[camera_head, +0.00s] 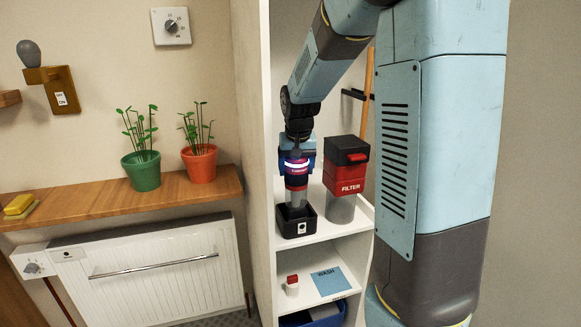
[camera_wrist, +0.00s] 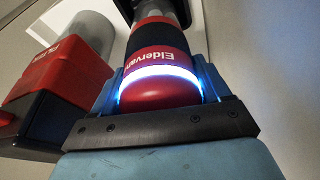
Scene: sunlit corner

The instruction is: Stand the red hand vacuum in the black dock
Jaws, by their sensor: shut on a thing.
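The red hand vacuum (camera_head: 297,182) is upright on the upper shelf side, with a glowing white ring near its top. My gripper (camera_head: 297,160) is shut around its upper body from above. The vacuum's grey lower end reaches into the opening of the black dock (camera_head: 298,228); I cannot tell whether it rests on the dock's floor. In the wrist view the vacuum (camera_wrist: 162,62) sits between both blue fingers, its red rounded end close to the palm. The dock's inside is mostly hidden by the vacuum.
A red and black filter canister (camera_head: 347,178) with a clear lower part stands close to the right of the dock. The tall white shelf side panel (camera_head: 258,120) rises on the left. The lower shelf holds a small red-topped container (camera_head: 292,285) and a blue WASH card (camera_head: 330,281).

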